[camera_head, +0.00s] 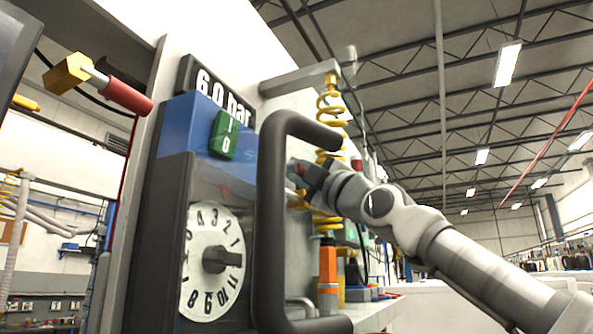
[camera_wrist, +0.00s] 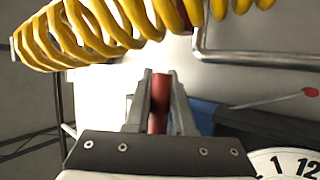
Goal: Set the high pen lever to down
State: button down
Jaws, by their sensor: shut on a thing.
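My gripper (camera_head: 300,172) is beyond the big black handle in the head view, at the upper right of the dial panel. In the wrist view its fingers (camera_wrist: 160,100) are shut on a red bar (camera_wrist: 158,104) that runs lengthwise between them. I cannot tell for sure whether this bar is the high pen lever; its base is hidden. A thin lever with a red tip (camera_wrist: 310,92) lies to the right in the wrist view, apart from the fingers.
A black handle (camera_head: 271,215) stands in front of the white dial (camera_head: 212,262). A yellow coiled hose (camera_wrist: 85,35) hangs close to my gripper. A blue panel with a green switch (camera_head: 224,135) and a red-and-yellow lever (camera_head: 128,95) are to the left.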

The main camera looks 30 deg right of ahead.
jog(key=shift+f, duration=0.1)
dwell(0.5)
jog(key=shift+s+f+m+g+h+p, duration=0.1)
jog(key=shift+f+m+g+h+p, duration=0.5)
jog(key=shift+m, duration=1.05)
jog(key=shift+w+f+m+g+h+p, duration=0.1)
jog(key=shift+f+m+g+h+p, duration=0.15)
jog(key=shift+f+m+g+h, duration=0.8)
jog(key=shift+s+f+m+g+h+p, duration=0.1)
jog(key=shift+f+m+g+h+p, duration=0.25)
jog(key=shift+m+h, duration=1.3)
jog(key=shift+a+m+y, duration=0.1)
jog(key=shift+m+y, duration=0.45)
jog(key=shift+y, duration=0.05)
jog(key=c, duration=0.8)
grip_release()
jog(key=shift+o, duration=0.2)
jog(key=shift+r, duration=0.15)
